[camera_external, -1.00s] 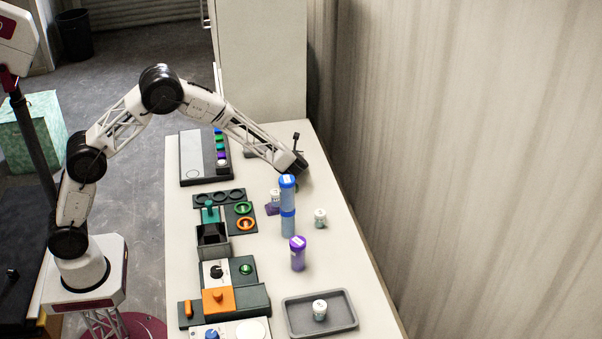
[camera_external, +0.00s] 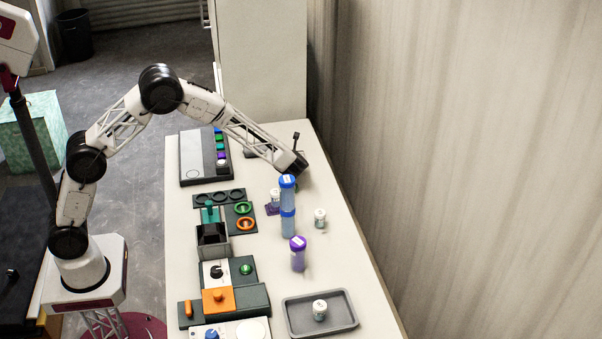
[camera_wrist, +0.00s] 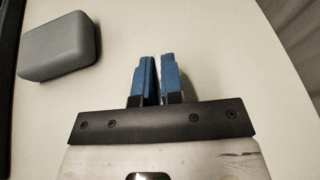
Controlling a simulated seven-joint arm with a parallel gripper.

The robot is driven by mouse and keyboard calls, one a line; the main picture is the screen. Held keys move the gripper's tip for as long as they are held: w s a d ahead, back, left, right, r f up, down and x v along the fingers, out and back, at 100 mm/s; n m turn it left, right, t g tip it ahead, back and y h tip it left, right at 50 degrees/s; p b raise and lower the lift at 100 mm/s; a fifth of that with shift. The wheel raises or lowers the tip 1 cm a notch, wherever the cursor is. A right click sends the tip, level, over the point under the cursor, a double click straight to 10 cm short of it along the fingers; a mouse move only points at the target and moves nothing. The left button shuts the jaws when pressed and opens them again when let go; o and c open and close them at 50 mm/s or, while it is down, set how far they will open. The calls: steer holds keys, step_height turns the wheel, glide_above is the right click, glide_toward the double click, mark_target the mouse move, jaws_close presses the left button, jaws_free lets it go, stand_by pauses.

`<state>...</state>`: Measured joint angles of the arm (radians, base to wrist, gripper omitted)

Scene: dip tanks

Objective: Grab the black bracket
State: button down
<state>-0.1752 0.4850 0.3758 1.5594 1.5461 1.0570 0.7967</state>
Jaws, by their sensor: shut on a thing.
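My gripper (camera_wrist: 158,82) reaches down at the far end of the table; in the external view its end (camera_external: 297,178) is partly hidden behind the blue-capped tube. In the wrist view its two blue fingers stand close together with a narrow gap between them. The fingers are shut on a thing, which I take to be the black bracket. The bracket itself is hidden between and beneath the fingers, so its shape and tilt cannot be told.
A grey rounded block (camera_wrist: 60,42) lies left of my fingers. A grey tray (camera_external: 345,322) holds another jar. A dark open box (camera_external: 213,240) stands left.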

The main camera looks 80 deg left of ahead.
steer(key=shift+r, duration=1.6)
steer(key=shift+s+d+r, duration=0.1)
steer(key=shift+s, duration=0.2)
steer(key=s+d, duration=0.1)
steer(key=s, duration=0.3)
steer(key=s+d+r, duration=0.1)
steer(key=s+d, duration=0.1)
steer(key=s, duration=0.3)
steer(key=s+d, duration=0.2)
steer(key=s, duration=0.3)
steer(key=shift+s+r, duration=0.2)
steer(key=shift+s, duration=0.05)
steer(key=shift+a, duration=0.1)
